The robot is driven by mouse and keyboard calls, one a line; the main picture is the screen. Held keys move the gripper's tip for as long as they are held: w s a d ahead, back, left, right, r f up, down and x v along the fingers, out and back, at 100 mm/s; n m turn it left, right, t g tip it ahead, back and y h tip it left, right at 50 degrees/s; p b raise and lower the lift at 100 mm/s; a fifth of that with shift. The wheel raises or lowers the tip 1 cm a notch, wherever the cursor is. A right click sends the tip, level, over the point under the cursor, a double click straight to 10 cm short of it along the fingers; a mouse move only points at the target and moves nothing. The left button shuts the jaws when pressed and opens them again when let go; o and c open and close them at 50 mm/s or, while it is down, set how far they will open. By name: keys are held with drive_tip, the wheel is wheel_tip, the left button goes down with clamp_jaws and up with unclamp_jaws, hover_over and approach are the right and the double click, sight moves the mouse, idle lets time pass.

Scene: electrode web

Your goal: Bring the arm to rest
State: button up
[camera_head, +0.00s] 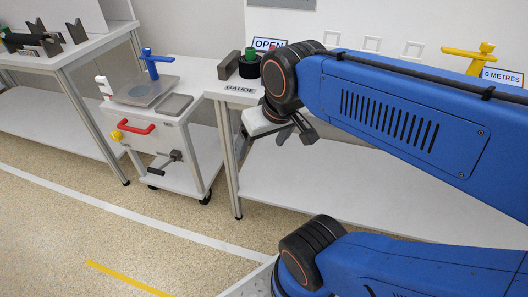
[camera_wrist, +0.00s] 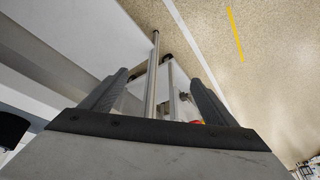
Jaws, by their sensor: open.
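My blue arm (camera_head: 400,115) reaches in from the right in the head view, bent at a dark joint. My gripper (camera_head: 295,137) hangs at its end, in front of the edge of the bench marked GAUGE. In the wrist view my gripper (camera_wrist: 158,85) shows its two dark fingers spread wide apart. Nothing is between the fingertips but background: a table leg, part of the cart and the floor. The gripper is open and empty.
A white cart (camera_head: 160,135) with a red handle and a blue-handled tool on top stands left of the gripper. A bench (camera_head: 222,90) holds a dark block and a green-topped item. A yellow tool (camera_head: 468,58) is behind my arm. Speckled floor (camera_head: 60,235) is clear at front left.

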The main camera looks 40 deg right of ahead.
drive_tip(key=shift+s+a+f+n, duration=0.15)
drive_tip(key=shift+s+f+n, duration=0.5)
drive_tip(key=shift+f, duration=0.2)
